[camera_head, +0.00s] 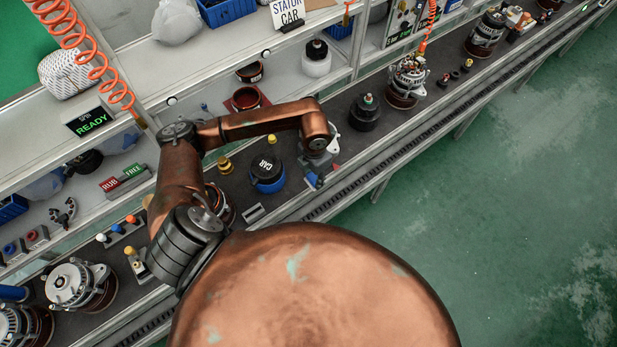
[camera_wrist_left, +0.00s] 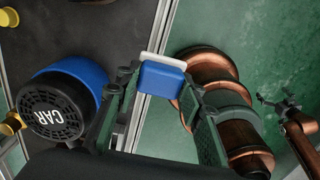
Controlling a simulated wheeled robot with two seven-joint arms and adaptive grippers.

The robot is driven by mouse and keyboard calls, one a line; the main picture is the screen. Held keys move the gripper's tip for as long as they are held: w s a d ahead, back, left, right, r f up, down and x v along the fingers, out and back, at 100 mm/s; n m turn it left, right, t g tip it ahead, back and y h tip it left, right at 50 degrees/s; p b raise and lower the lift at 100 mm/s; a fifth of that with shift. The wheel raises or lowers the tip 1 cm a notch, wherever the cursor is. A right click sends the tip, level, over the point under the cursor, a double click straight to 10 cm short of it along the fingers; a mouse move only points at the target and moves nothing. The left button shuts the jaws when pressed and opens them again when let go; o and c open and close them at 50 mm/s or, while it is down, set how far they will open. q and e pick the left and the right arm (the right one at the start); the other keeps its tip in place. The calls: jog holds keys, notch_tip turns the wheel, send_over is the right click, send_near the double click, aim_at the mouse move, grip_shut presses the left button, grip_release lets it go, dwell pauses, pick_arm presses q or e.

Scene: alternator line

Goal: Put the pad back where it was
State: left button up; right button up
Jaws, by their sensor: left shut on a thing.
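The pad (camera_wrist_left: 162,77) is a blue block with a white layer along one edge. My left gripper (camera_wrist_left: 160,88) is shut on it, with the pad between the two green-grey fingers in the left wrist view. In the head view my left gripper (camera_head: 318,168) is over the dark line top near its front edge, and a bit of blue shows at its fingers. The wrist hides most of the pad there. A small gripper on a copper arm, my right one (camera_wrist_left: 276,104), shows at the right of the wrist view, too small to judge.
A black and blue round part marked CAR (camera_head: 268,172) stands just left of my left gripper. Brass pieces (camera_head: 224,165) stand beyond it. A black round part (camera_head: 366,112) stands to the right. A grey slotted block (camera_head: 252,213) lies near the front edge.

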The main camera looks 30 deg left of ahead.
aim_at(310, 175)
pick_arm(q)
jog(key=a+f, duration=0.1)
jog(key=w+a+f, duration=0.1)
jog(key=f, duration=0.1)
jog(key=w+f, duration=0.1)
jog(key=shift+a+f, duration=0.25)
jog(key=shift+a, duration=0.15)
jog(key=shift+w+a+f+p, duration=0.15)
jog(key=shift+f+p, duration=0.1)
jog(key=shift+f, duration=0.7)
jog(key=shift+s+a+f+p, duration=0.1)
jog(key=shift+f+p, duration=0.1)
jog(key=shift+f, duration=0.7)
jog(key=shift+f, duration=0.2)
jog(key=o, duration=1.1)
jog(key=shift+r, duration=0.15)
notch_tip(310, 175, up, 12)
jog(key=b, duration=0.1)
